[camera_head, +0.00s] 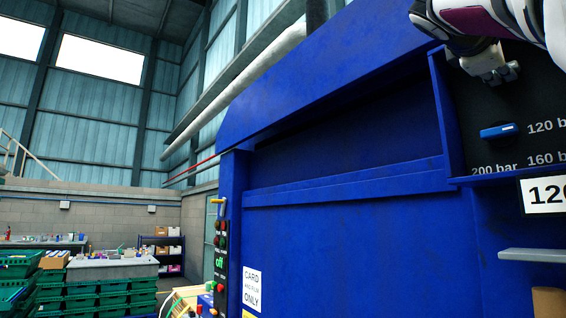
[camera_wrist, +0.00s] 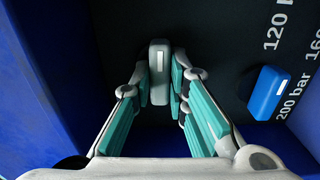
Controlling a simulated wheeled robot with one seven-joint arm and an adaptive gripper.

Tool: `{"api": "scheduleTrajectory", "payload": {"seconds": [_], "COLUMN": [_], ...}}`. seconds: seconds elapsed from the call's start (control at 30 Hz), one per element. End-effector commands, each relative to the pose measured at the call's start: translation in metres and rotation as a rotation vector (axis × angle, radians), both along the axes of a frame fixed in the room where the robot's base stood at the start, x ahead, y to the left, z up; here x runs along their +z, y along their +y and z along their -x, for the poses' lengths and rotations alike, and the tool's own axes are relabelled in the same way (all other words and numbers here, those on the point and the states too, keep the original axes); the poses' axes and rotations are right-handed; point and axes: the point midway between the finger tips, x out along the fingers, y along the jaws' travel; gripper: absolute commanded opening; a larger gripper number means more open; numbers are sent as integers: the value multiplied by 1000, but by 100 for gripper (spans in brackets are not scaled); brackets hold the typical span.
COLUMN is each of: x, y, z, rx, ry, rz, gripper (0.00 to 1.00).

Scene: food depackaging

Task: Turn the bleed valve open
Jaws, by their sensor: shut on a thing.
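A grey lever handle with a small white mark, which I take to be the bleed valve (camera_wrist: 159,58), sits on the dark panel in the wrist view. It stands upright in that picture. My gripper (camera_wrist: 161,84) has its two teal-padded fingers on either side of the handle, shut on it. In the head view my gripper (camera_head: 498,75) is at the top right, in front of the dark panel. The handle is hidden there behind it.
A blue selector knob (camera_head: 497,131) with bar markings is below my gripper; the knob also shows in the wrist view (camera_wrist: 267,93). A blue machine frame (camera_head: 340,185) borders the panel, with a ledge below. A control strip (camera_head: 220,250) stands left.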

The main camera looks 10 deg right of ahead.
Motion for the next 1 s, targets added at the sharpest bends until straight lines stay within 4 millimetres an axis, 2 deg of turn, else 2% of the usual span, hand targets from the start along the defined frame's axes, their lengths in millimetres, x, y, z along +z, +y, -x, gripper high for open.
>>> {"api": "scheduleTrajectory", "payload": {"seconds": [0.37,1.0], "x": [-2,-2], "y": [0,0], "z": [-2,-2], "rx": [1,1], "ry": [-188,-746], "rz": [-80,-313], "gripper": [0,0]}}
